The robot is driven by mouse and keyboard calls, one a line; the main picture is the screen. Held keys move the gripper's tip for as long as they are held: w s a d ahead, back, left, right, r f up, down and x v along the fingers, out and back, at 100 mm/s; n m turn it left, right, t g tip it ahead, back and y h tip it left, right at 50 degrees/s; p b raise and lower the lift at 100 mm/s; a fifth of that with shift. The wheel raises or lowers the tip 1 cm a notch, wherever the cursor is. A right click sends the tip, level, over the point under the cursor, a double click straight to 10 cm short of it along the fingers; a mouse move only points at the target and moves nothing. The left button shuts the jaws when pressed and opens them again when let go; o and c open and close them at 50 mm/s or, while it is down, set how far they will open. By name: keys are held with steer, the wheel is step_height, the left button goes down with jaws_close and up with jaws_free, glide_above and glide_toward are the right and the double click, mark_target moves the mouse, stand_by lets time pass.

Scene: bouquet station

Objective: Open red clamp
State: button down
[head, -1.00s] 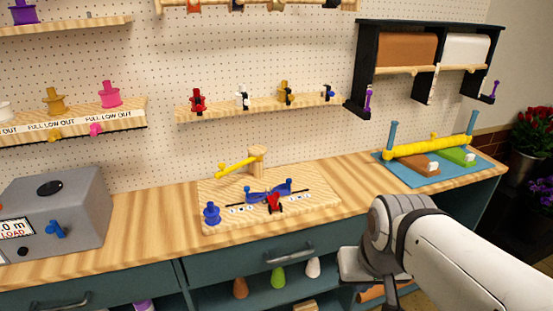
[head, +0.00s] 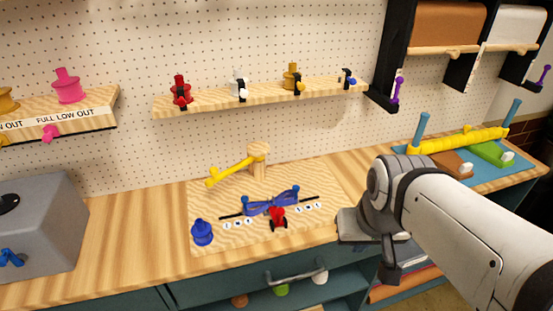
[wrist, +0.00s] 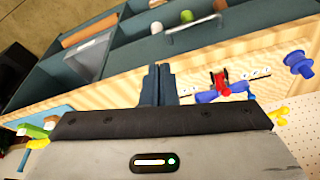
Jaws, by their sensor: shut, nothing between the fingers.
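The small red clamp (head: 278,217), with black parts, is at the front of a wooden board (head: 237,180), just in front of a blue bow (head: 271,204). The red clamp also shows in the wrist view (wrist: 219,83), right of my gripper (wrist: 157,72). My gripper is shut and empty, its dark fingers side by side and apart from the clamp. In the head view my arm is to the right of the board, and the fingertips are hard to make out. Whether the clamp is open or shut is too small to tell.
A blue spool (head: 202,233) and a yellow arm on a wooden post (head: 257,158) are on the board. A shelf (head: 262,98) above holds a red spool (head: 181,92) and others. A drawer handle (head: 297,277) juts from the front.

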steer(key=w+a+r+n+b, duration=0.1)
steer(key=w+a+r+n, duration=0.1)
steer(key=w+a, duration=0.3)
steer(key=w+a+r+n+b, duration=0.1)
steer(key=w+a+r, duration=0.1)
steer(key=w, duration=0.5)
steer(key=n+g+b, duration=0.1)
steer(key=n, duration=0.1)
glide_above(277, 210)
steer(key=w+a, duration=0.2)
steer(key=w, duration=0.1)
steer(key=shift+w+a+r, duration=0.1)
steer(key=shift+r, duration=0.1)
steer(key=f, duration=0.3)
steer(key=d+f, duration=0.1)
steer(key=f, duration=0.7)
steer(key=shift+s+d+p, duration=0.2)
steer(key=shift+s+p, duration=0.15)
steer(key=shift+s+d+f, duration=0.2)
steer(key=shift+s+f, duration=0.05)
steer(key=shift+s, duration=0.2)
